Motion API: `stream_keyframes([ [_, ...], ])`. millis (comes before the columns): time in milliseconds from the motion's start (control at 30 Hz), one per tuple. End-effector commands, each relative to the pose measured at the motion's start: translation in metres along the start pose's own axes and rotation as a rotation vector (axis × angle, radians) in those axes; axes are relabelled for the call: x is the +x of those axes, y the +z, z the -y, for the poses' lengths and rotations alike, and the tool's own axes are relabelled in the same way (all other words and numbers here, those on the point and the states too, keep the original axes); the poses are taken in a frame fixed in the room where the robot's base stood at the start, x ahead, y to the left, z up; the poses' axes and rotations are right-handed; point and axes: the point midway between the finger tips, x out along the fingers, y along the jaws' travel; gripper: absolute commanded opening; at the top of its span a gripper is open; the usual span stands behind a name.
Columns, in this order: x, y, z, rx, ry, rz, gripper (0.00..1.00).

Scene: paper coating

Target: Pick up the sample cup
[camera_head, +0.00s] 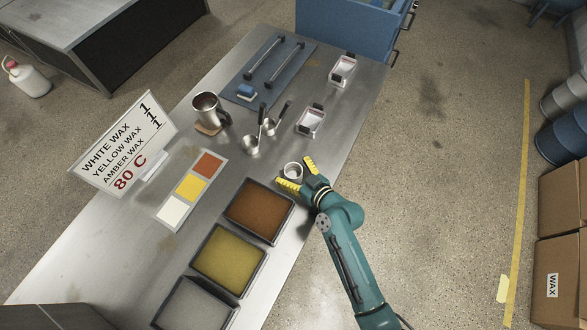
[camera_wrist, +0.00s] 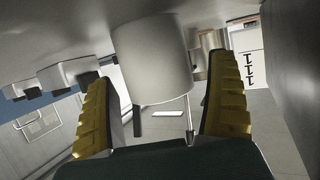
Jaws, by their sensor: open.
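The sample cup, a small white cup (camera_head: 292,171), stands on the metal table near its right edge, just beyond the brown bin. My gripper (camera_head: 300,175) is open at the cup, with one yellow finger on the near side and one on the right. In the wrist view the white cup (camera_wrist: 152,60) is large and lies between the two spread fingers of my gripper (camera_wrist: 163,68). A gap shows between the cup and each finger. The view is tilted, with the table surface along the top.
Brown (camera_head: 259,211), yellow (camera_head: 229,261) and grey (camera_head: 194,306) bins line the near table. Two ladles (camera_head: 252,145), a metal pitcher (camera_head: 206,108) and a white tray (camera_head: 311,121) stand beyond the cup. A sign (camera_head: 124,144) stands left. Bare table surrounds the cup's left side.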

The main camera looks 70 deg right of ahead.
Motion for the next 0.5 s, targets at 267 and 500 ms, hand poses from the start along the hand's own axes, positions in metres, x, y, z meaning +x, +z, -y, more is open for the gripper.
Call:
stream_keyframes([
  [267, -0.0004, -0.0003, -0.0001, 0.0, 0.0, -0.001, 0.52],
  [500, -0.0005, -0.0005, -0.0001, 0.0, 0.0, -0.001, 0.2],
])
